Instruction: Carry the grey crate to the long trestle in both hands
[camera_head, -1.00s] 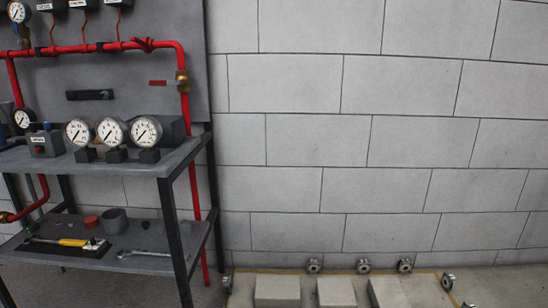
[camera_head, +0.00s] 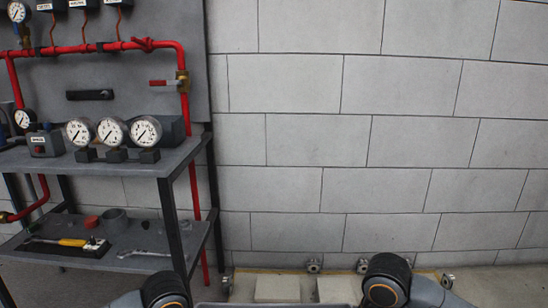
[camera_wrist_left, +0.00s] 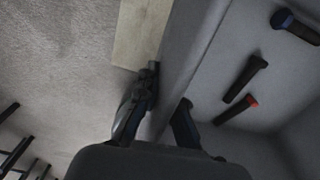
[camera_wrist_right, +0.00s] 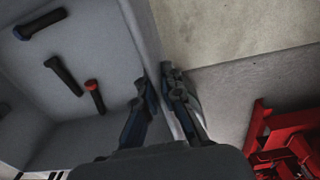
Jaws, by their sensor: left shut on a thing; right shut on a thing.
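The grey crate (camera_wrist_left: 225,60) shows in both wrist views, its inside and one wall on each side. In the right wrist view its inside (camera_wrist_right: 95,40) is also clear. A grey strip at the bottom edge of the head view looks like its rim (camera_head: 250,304). Three dark-handled items lie in the crate, one with a blue end and one with a red end. My left gripper (camera_wrist_left: 167,90) is shut on one crate wall, a finger on either side. My right gripper (camera_wrist_right: 155,85) is shut on the opposite wall. I cannot make out a long trestle in any view.
A grey metal bench (camera_head: 130,168) with gauges, red piping and a lower shelf of tools stands at the left. A pale block wall (camera_head: 350,140) closes the back. Pale blocks (camera_head: 277,288) stand on the floor. Red metalwork (camera_wrist_right: 285,135) is beside the crate in the right wrist view.

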